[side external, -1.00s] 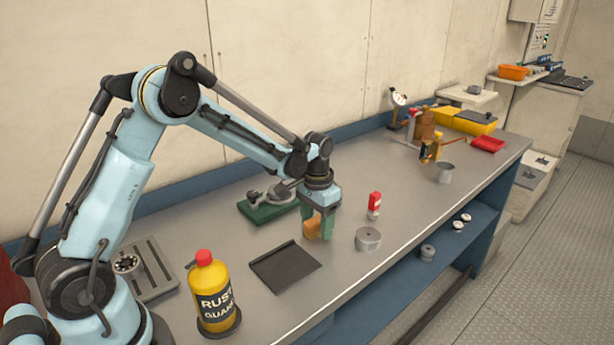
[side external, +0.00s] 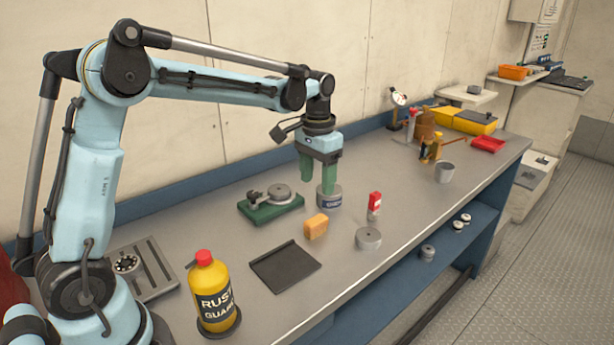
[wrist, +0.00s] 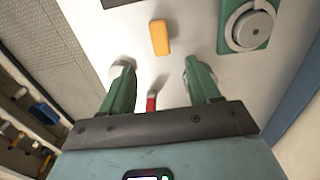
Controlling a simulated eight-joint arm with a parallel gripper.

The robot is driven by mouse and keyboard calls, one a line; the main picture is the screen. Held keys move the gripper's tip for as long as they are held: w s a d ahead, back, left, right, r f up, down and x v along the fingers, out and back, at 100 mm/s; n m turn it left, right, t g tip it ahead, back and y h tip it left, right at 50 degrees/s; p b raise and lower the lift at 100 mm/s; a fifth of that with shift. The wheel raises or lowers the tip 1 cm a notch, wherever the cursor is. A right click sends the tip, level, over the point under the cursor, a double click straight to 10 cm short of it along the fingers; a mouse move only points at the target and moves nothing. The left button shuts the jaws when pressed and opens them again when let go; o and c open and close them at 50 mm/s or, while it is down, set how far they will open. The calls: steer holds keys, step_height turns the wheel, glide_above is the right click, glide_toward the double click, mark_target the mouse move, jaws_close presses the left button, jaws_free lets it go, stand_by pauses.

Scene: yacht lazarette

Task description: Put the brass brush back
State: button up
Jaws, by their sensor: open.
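No brush shape shows clearly. The yellow-orange block (side external: 316,227) lies on the bench right of the black tray; I cannot tell whether it is the brass brush. It also shows in the wrist view (wrist: 159,38), beyond my fingertips and apart from them. My gripper (side external: 317,190) is open and empty above the bench, behind the block. The right finger partly hides a grey labelled tin (side external: 330,201).
A black tray (side external: 285,267), a rust-guard bottle (side external: 215,292), a green-based fixture (side external: 270,207), a red-capped tube (side external: 375,204) and a metal cylinder (side external: 368,239) stand around.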

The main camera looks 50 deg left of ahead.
steer(key=s+d+t, duration=0.3)
steer(key=s, duration=0.5)
steer(key=s+d+r+t, duration=0.1)
steer(key=s+d+t, duration=0.2)
steer(key=s, duration=0.5)
steer(key=shift+s+t, duration=0.15)
steer(key=shift+t, duration=0.35)
steer(key=shift+o, duration=0.2)
steer(key=shift+r, duration=0.1)
